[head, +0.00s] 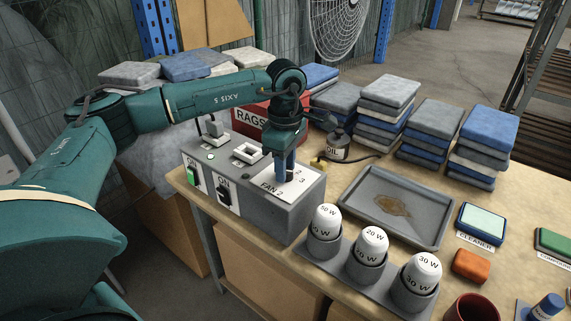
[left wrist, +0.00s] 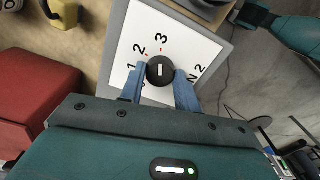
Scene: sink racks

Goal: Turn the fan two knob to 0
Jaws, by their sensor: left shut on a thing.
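The grey control box (head: 290,217) stands at the left end of the table, with a white plate marked FAN 2 (head: 270,188) on its top right. In the left wrist view, the fan two knob (left wrist: 160,72) is black and round with a short white line, on the white dial plate (left wrist: 188,38). The line points towards the 3, where a red mark shows. 1 and 2 are visible; I see no 0. My left gripper (head: 286,175) reaches down onto this plate. Its blue fingers (left wrist: 160,85) are shut on the knob from both sides. My right gripper is out of view.
A green switch (head: 193,177) and a black switch (head: 223,192) are on the box front. A red RAGS box (head: 249,121) and an oil can (head: 338,146) stand behind. A grey tray (head: 398,236) and white bulbs (head: 374,243) are to the right.

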